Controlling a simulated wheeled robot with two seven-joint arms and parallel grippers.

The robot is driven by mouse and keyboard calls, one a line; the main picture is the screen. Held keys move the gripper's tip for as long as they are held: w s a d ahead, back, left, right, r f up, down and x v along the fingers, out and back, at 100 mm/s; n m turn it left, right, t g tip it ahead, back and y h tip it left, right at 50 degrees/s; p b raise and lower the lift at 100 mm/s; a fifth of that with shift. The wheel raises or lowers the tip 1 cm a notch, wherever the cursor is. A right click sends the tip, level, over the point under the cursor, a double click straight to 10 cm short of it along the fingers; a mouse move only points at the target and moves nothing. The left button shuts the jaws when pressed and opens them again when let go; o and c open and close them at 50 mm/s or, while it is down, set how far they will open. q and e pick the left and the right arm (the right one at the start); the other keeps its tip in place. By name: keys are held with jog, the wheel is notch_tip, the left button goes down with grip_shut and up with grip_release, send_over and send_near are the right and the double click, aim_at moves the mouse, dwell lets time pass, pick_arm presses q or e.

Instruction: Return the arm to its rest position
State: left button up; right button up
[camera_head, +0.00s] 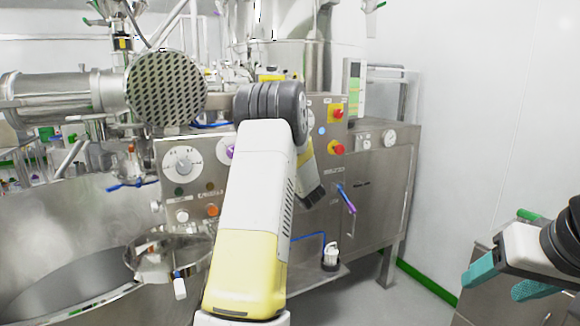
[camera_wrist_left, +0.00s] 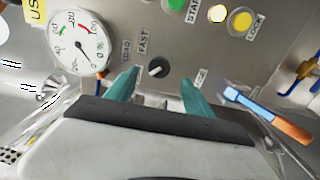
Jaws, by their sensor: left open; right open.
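My left arm (camera_head: 255,190) rises across the middle of the head view, raised and bent in front of the steel machine's control panel. Its hand is mostly behind the arm there, and its fingers do not show. In the left wrist view, the two teal fingers of my left gripper (camera_wrist_left: 160,88) are apart with nothing between them. They point at the panel, on either side of a small black knob (camera_wrist_left: 159,67) marked FAST; I cannot tell how far off it is. My right gripper (camera_head: 492,288) is open and empty at the lower right of the head view.
The steel machine (camera_head: 370,195) has red buttons and a gauge. A large steel bowl (camera_head: 100,225) stands at left. A white wall (camera_head: 490,120) bounds the right.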

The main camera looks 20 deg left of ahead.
pick_arm(q)
jog(key=shift+s+d, duration=0.4)
jog(key=shift+d, duration=0.15)
jog(key=s+d+r+m+t+h, duration=0.1)
jog(key=d+r+m+h, duration=0.3)
jog(key=d, duration=0.2)
jog(key=s+d+r+m+t+h, duration=0.1)
jog(key=d+r+m+t+h, duration=0.15)
jog(key=d+m+h, duration=0.2)
jog(key=s+d+r+m+g+h, duration=0.2)
jog(key=s+d+m+h, duration=0.4)
jog(key=s+d+m, duration=0.45)
jog(key=s+d+f+m+g, duration=0.2)
jog(key=s+m, duration=0.1)
jog(key=s, duration=0.6)
jog(key=s+d+f+m+g+h, duration=0.1)
jog(key=s+d+f+m+g, duration=0.1)
jog(key=s, duration=0.7)
jog(key=s+d+f+m+g, duration=0.2)
jog(key=s+m+g, duration=0.1)
jog(key=s, duration=0.6)
jog(key=shift+s+f+m, duration=0.35)
jog(key=shift+m, duration=0.45)
